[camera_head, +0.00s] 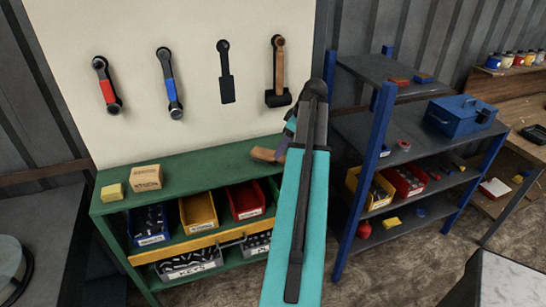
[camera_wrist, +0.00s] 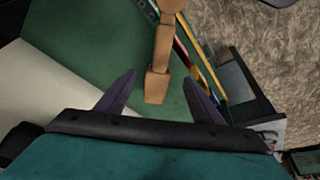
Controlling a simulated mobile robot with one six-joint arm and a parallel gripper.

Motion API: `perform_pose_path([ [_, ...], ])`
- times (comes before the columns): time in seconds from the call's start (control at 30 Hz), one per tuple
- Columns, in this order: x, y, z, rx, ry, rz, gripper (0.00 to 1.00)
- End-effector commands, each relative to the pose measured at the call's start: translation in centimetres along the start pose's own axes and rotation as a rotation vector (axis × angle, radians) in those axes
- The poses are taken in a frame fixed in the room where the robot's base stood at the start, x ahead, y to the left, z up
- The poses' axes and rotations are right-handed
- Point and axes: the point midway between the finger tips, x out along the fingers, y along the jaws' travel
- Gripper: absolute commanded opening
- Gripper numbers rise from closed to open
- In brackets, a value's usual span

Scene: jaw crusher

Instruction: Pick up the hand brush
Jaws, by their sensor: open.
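A brown wooden piece, which looks like the hand brush (camera_head: 264,154), lies on the green cabinet top, partly hidden behind my arm in the head view. In the wrist view the hand brush (camera_wrist: 162,50) shows as a wooden handle running up to the top edge; its far part is cut off and no bristles show. My gripper (camera_wrist: 159,77) is open, with one dark finger on each side of the handle's near end. Gaps show between the fingers and the wood. My gripper (camera_head: 283,148) is mostly hidden by my arm in the head view.
A yellow sponge-like block (camera_head: 112,192) and a cardboard box (camera_head: 146,177) stand on the green cabinet (camera_head: 207,160), left of the brush. Tools hang on the pale board (camera_head: 140,40) behind. A blue-framed shelf (camera_head: 384,110) stands to the right.

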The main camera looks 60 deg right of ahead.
Motion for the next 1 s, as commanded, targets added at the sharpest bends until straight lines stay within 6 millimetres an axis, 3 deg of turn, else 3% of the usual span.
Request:
perform_pose_path([
  [0.53, 0.5, 0.1, -0.1, 0.001, 0.000, 0.000, 0.61],
  [1.0, 4.1, 0.3, -0.2, 0.003, 0.000, 0.000, 0.61],
])
